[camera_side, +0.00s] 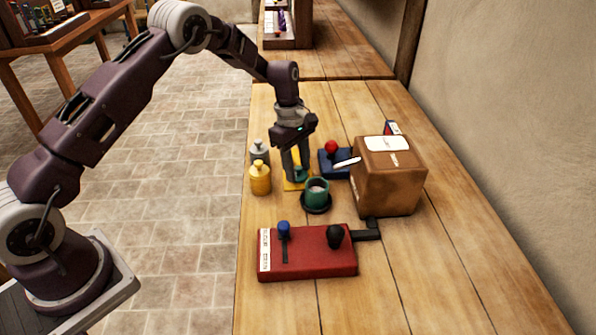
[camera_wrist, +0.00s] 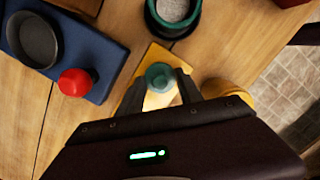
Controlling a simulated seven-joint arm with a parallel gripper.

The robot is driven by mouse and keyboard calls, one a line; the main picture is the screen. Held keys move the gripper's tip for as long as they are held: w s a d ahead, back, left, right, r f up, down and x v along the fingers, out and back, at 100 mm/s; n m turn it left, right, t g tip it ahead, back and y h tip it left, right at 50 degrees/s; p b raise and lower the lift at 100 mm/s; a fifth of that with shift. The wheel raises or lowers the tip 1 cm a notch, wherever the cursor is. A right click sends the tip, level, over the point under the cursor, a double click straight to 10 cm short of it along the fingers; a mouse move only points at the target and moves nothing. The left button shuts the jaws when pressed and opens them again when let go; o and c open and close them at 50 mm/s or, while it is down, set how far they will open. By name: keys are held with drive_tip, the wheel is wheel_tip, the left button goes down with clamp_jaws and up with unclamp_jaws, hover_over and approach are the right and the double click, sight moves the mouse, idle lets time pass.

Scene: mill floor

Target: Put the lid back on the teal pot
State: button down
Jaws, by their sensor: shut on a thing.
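The teal pot (camera_side: 316,194) stands open on a dark round base on the wooden table, with pale grey contents inside. In the wrist view the pot (camera_wrist: 172,12) is at the top edge, beyond my fingertips. My gripper (camera_side: 297,172) points down over a yellow mat (camera_side: 289,184), behind and slightly left of the pot. It is shut on the teal lid (camera_wrist: 159,75), whose round top shows between the fingers (camera_wrist: 160,84). The fingers hide part of the lid, and I cannot tell whether it touches the mat.
A yellow bottle (camera_side: 260,178) and a grey bottle (camera_side: 259,152) stand left of my gripper. A blue board with a red knob (camera_side: 331,147) is behind right, beside a brown box (camera_side: 388,178). A red lever panel (camera_side: 307,254) lies in front. The table's left edge is near.

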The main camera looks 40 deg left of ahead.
sight(298, 167)
wheel_tip(298, 167, up, 8)
drive_tip(key=shift+r, duration=0.1)
drive_tip(key=s+d+r, duration=0.4)
drive_tip(key=d, duration=0.5)
drive_tip(key=shift+m, duration=0.4)
drive_tip(key=shift+w+a+f, duration=0.1)
drive_tip(key=shift+f, duration=1.55)
drive_tip(key=shift+w+a+f, duration=0.1)
drive_tip(key=shift+f, duration=1.55)
drive_tip(key=shift+f, duration=0.1)
drive_tip(key=shift+c, duration=1.2)
unclamp_jaws()
